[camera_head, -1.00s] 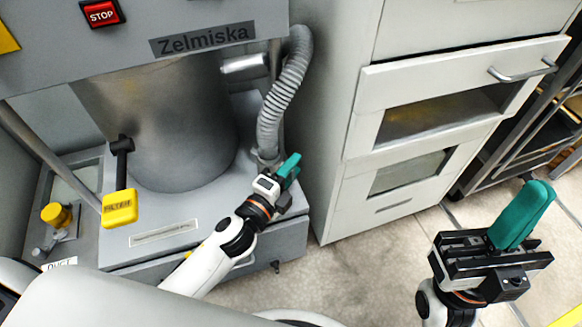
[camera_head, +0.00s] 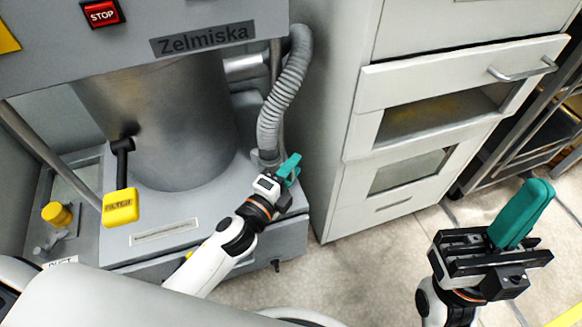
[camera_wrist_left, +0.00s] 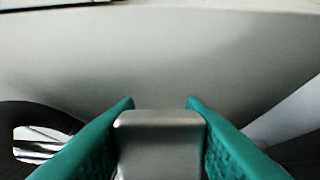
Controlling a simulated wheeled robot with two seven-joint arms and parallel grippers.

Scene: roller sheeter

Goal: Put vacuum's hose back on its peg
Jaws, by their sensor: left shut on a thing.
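The ribbed grey hose (camera_head: 284,92) hangs at the right side of the Zelmiska machine. It bends at the top and runs down to a grey end (camera_head: 266,158) by my left gripper (camera_head: 291,166). In the left wrist view, the teal fingers are shut on a smooth grey block-like piece (camera_wrist_left: 160,143). It seems to be part of the hose end, but I cannot tell for certain. My right gripper (camera_head: 522,213) is out over the floor at the right, apart from everything; its finger gap cannot be made out. I cannot pick out the peg.
The machine's steel drum (camera_head: 165,125) and grey base (camera_head: 160,228) are left of the hose. A yellow FILTER handle (camera_head: 120,207) sticks out in front. A pale cabinet with drawers (camera_head: 400,150) stands close on the right. The floor (camera_head: 370,262) in front is clear.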

